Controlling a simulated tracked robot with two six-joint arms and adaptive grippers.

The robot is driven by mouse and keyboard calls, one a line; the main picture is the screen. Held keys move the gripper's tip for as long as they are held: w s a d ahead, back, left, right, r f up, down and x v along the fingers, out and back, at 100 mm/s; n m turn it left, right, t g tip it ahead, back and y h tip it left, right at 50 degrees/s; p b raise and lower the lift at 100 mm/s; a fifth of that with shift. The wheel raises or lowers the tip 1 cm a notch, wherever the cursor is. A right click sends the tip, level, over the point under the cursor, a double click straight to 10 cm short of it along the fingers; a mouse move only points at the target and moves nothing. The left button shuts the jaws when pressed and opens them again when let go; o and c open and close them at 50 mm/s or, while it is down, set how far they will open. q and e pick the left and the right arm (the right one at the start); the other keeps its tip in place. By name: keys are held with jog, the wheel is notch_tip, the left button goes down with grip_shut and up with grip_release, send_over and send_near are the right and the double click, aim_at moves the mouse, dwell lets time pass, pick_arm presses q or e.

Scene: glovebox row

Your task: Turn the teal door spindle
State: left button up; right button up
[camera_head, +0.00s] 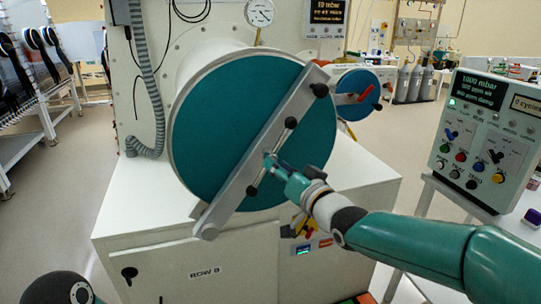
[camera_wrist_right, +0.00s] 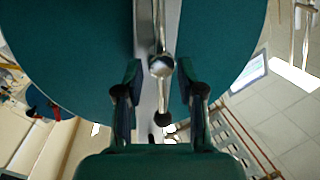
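The round teal door (camera_head: 225,115) closes the white port, with a broad grey bar (camera_head: 232,192) slanting across it. The spindle's thin metal rod (camera_head: 281,141) with dark end knobs lies along this bar, tilted from upper right to lower left. My right gripper (camera_head: 272,163) is at the middle of the rod, partly covering the hub. In the right wrist view the shiny hub (camera_wrist_right: 161,66) sits between the two fingers of my right gripper (camera_wrist_right: 160,74). The fingers are apart, with a gap showing on each side. My left gripper is out of view.
A smaller teal port (camera_head: 352,83) with a red handle is right of the door. A control panel (camera_head: 487,135) stands farther right on a stand. A ribbed grey hose (camera_head: 143,80) runs down the left side. A pressure gauge (camera_head: 259,12) sits above the door.

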jog(key=shift+p+x, duration=0.4)
jog(key=shift+x, duration=1.7)
jog(key=shift+c, duration=0.2)
grip_shut()
